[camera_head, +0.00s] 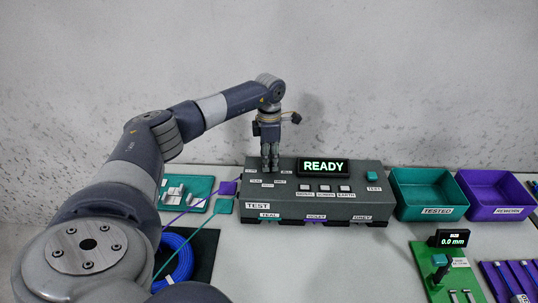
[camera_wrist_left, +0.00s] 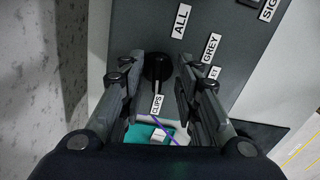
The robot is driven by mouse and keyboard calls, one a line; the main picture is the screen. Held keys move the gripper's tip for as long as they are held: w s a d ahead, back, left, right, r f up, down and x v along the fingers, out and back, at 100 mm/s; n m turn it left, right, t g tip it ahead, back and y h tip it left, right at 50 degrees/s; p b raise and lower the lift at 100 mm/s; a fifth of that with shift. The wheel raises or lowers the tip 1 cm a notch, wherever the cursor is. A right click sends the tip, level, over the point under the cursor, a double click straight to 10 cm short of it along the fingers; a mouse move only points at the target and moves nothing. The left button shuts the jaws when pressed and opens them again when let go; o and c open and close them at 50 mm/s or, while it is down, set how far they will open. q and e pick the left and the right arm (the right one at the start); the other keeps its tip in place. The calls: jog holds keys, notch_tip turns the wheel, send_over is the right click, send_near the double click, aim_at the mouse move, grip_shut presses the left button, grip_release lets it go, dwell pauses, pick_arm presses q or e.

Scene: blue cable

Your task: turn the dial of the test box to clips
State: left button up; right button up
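The grey test box (camera_head: 310,200) stands on the table with its display reading READY. Its dial (camera_wrist_left: 157,66) is a black round knob in the left wrist view. The dial's pointer faces the CLIPS label (camera_wrist_left: 157,104). My left gripper (camera_head: 270,168) points straight down over the left part of the box top. In the left wrist view its fingers (camera_wrist_left: 158,72) stand on both sides of the dial, with a small gap visible on each side. In the head view the gripper hides the dial. My right gripper is not in view.
A teal bin (camera_head: 400,207) and a purple bin (camera_head: 474,212) stand right of the box. A green board (camera_head: 428,272) with a small gauge is at the front right. A blue cable coil (camera_head: 180,262) lies at the left, partly behind my arm. A teal tray (camera_head: 205,184) holds pale clips.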

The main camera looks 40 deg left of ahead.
pick_arm(q)
notch_tip(320, 180, up, 6)
jog(key=p, duration=0.4)
jog(key=shift+a, duration=0.15)
